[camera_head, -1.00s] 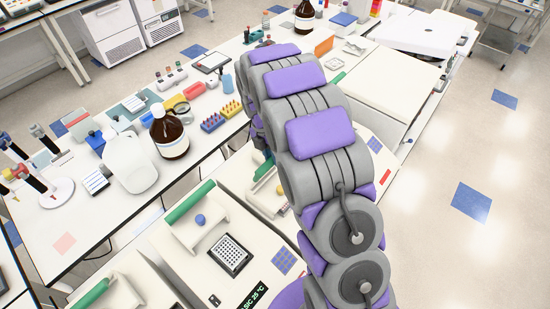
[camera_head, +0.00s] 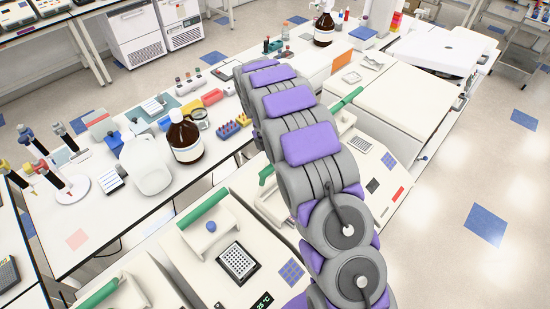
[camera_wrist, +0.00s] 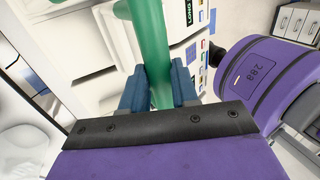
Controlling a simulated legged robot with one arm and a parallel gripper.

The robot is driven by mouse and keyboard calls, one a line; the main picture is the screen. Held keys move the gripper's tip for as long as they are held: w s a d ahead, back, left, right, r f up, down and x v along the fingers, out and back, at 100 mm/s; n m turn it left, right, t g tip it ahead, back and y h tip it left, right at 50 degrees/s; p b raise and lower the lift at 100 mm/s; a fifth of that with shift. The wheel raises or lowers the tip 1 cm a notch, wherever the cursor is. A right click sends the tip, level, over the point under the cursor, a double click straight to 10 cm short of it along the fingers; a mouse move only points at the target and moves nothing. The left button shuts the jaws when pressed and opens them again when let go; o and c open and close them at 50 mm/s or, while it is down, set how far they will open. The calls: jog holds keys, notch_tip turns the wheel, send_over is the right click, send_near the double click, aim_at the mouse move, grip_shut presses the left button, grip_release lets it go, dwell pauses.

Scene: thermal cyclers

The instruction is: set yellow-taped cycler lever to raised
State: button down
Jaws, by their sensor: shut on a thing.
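In the wrist view, my gripper (camera_wrist: 160,90) has its two blue fingers shut on a green lever bar (camera_wrist: 148,35), one finger on either side. The bar runs up and out of the top of the picture. In the head view, my arm hides the gripper. A short piece of a green lever (camera_head: 266,174) shows beside the arm on a partly covered cycler. A cycler (camera_head: 200,262) with a green lever (camera_head: 203,212) stands in front of it. I cannot make out yellow tape on any cycler.
Another green lever (camera_head: 346,101) shows beyond my arm. One more (camera_head: 97,295) is at the lower left. The side bench holds a brown bottle (camera_head: 185,138), a white jug (camera_head: 146,166) and a pipette stand (camera_head: 74,190). Open floor lies to the right.

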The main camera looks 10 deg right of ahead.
jog(key=shift+d, duration=0.1)
dwell(0.7)
jog(key=c, duration=0.8)
grip_release()
jog(key=shift+d, duration=0.15)
jog(key=shift+c, duration=0.2)
jog(key=shift+w+a+r, duration=0.1)
jog(key=shift+a+r, duration=0.1)
jog(key=shift+r, duration=0.05)
jog(key=v, duration=1.1)
jog(key=shift+w+r, duration=0.15)
jog(key=shift+c, duration=0.4)
